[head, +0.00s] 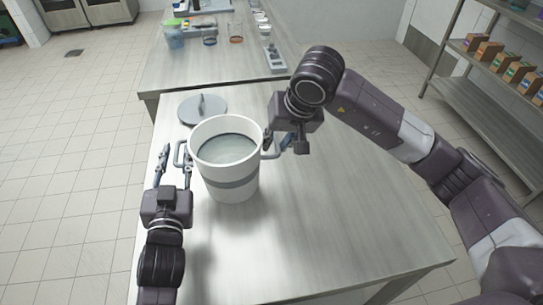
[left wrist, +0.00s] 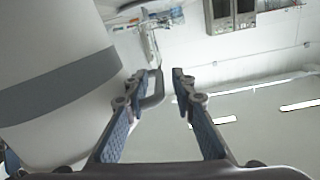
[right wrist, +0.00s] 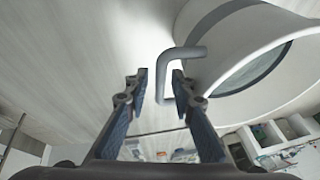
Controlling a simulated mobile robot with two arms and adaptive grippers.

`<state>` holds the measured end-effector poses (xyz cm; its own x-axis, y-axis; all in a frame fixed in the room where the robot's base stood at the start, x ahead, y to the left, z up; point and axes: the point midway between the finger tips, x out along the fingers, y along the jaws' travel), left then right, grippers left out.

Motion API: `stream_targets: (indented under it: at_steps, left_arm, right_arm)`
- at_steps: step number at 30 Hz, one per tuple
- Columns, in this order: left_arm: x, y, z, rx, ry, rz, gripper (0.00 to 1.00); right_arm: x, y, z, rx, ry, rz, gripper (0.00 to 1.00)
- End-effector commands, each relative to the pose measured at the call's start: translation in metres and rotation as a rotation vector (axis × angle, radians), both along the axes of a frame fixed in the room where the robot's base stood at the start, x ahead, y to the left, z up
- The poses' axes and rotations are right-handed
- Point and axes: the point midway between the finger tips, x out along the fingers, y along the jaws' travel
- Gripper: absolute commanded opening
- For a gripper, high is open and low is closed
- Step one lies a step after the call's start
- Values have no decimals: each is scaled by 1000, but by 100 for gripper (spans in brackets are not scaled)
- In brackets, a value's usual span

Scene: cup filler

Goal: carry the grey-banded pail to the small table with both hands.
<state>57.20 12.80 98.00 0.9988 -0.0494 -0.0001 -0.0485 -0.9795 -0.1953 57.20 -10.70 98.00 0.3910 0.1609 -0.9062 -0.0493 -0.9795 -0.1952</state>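The white pail (head: 226,196) with a grey band stands upright on the near metal table (head: 330,240). It is open at the top, with a pale grey surface inside. My left gripper (head: 174,160) is open at its left handle (head: 179,152). In the left wrist view this handle (left wrist: 155,88) shows between the spread fingers (left wrist: 159,74), nearer the left one. My right gripper (head: 281,143) is open at the right handle (head: 270,155). In the right wrist view that handle (right wrist: 163,80) lies between the open fingers (right wrist: 158,76). I cannot tell whether any finger touches a handle.
A grey round lid (head: 190,112) lies behind the pail. A further table (head: 180,73) carries a blue-green container (head: 173,36), glassware and small items. A shelf with boxes (head: 482,50) stands at the right. The near table's front and right are clear, as is the tiled floor at left.

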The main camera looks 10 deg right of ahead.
Motion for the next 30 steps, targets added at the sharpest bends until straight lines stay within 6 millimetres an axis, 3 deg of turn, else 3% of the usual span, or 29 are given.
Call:
stream_targets:
  at_steps: [5,13,30]
  left_arm:
    - [0,0,0,0,0,0,25]
    - [0,-1,0,-1,0,-2,54]
    - [-4,-2,-1,-3,2,-5,54]
  right_arm:
    - [0,0,0,0,0,0,25]
    - [0,0,0,1,0,1,25]
    - [0,2,0,2,0,3,25]
